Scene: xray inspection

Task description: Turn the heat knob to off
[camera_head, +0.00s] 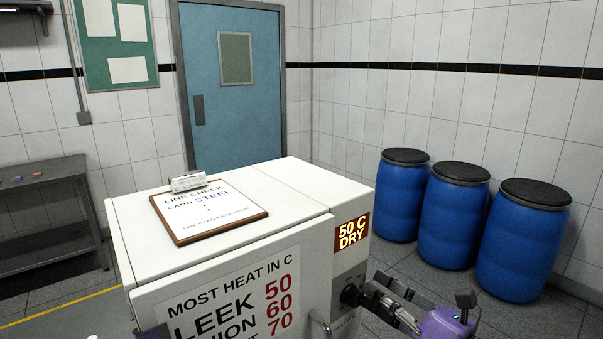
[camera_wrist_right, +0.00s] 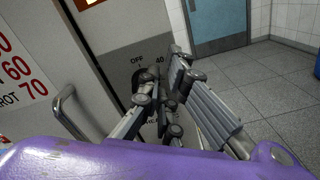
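The heat knob (camera_head: 350,295) is a dark round knob on the grey side panel of a white cabinet, under a lit display (camera_head: 351,233) reading "50 C DRY". In the right wrist view the knob (camera_wrist_right: 139,77) is partly hidden by my fingers, with "OFF" and "40" printed above it. My right gripper (camera_head: 372,294), with a purple body, reaches in from the right, its fingertips close at the knob. Its fingers (camera_wrist_right: 162,68) look spread, with a gap between them; contact with the knob is unclear. A dark piece at the bottom left may be part of my left gripper (camera_head: 154,332).
A clipboard (camera_head: 209,210) lies on the cabinet top (camera_head: 285,185). A bar handle (camera_wrist_right: 68,107) stands out left of the knob. Blue barrels (camera_head: 452,215) stand along the right wall. A dark metal table (camera_head: 45,215) is at the left.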

